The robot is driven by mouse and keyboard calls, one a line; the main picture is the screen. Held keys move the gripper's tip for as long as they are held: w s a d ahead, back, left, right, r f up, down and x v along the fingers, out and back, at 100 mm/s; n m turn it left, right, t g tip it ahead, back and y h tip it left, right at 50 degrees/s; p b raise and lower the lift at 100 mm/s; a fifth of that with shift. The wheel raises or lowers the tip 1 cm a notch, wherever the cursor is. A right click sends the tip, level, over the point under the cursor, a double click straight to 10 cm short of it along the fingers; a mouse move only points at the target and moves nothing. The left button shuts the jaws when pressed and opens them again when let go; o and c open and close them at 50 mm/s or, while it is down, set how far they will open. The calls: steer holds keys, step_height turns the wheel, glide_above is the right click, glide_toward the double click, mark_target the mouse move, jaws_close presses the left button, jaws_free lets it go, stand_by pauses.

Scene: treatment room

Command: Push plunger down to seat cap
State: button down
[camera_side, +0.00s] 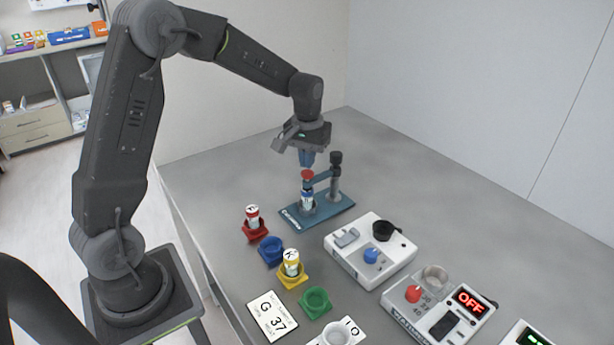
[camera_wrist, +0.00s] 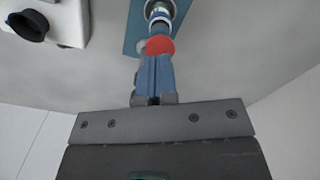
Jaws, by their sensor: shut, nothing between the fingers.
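The crimper press stands on a blue base plate (camera_side: 332,212) on the table, with a dark-topped post (camera_side: 335,180) and an arm reaching left. Its plunger has a red knob (camera_side: 307,174). A vial (camera_side: 307,198) with a blue band stands below the plunger; whether the cap is seated cannot be told. My gripper (camera_side: 306,160) is shut and empty, pointing down just above the red knob. In the wrist view the shut blue fingers (camera_wrist: 154,75) overlap the edge of the red knob (camera_wrist: 159,45); contact cannot be told. The vial (camera_wrist: 158,12) shows beyond the knob.
A red holder (camera_side: 255,232) and a yellow holder (camera_side: 290,277) carry vials. Blue (camera_side: 271,250) and green (camera_side: 315,302) holders look empty. A white device with a blue knob (camera_side: 371,256) and one reading OFF (camera_side: 470,301) stand to the right. The table behind the press is clear.

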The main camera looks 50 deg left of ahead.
steer(key=shift+f, duration=1.3)
stand_by(0.4)
steer(key=shift+r, duration=4.15)
steer(key=s+d+r+m+t, duration=0.3)
steer(key=s+d+r, duration=0.4)
steer(key=s, duration=0.3)
steer(key=s+d+m+t, duration=0.2)
steer(key=s+d, duration=0.3)
steer(key=s, duration=0.8)
steer(key=shift+d+m+t, duration=0.2)
steer(key=shift+m+t, duration=0.1)
steer(key=shift+m, duration=0.2)
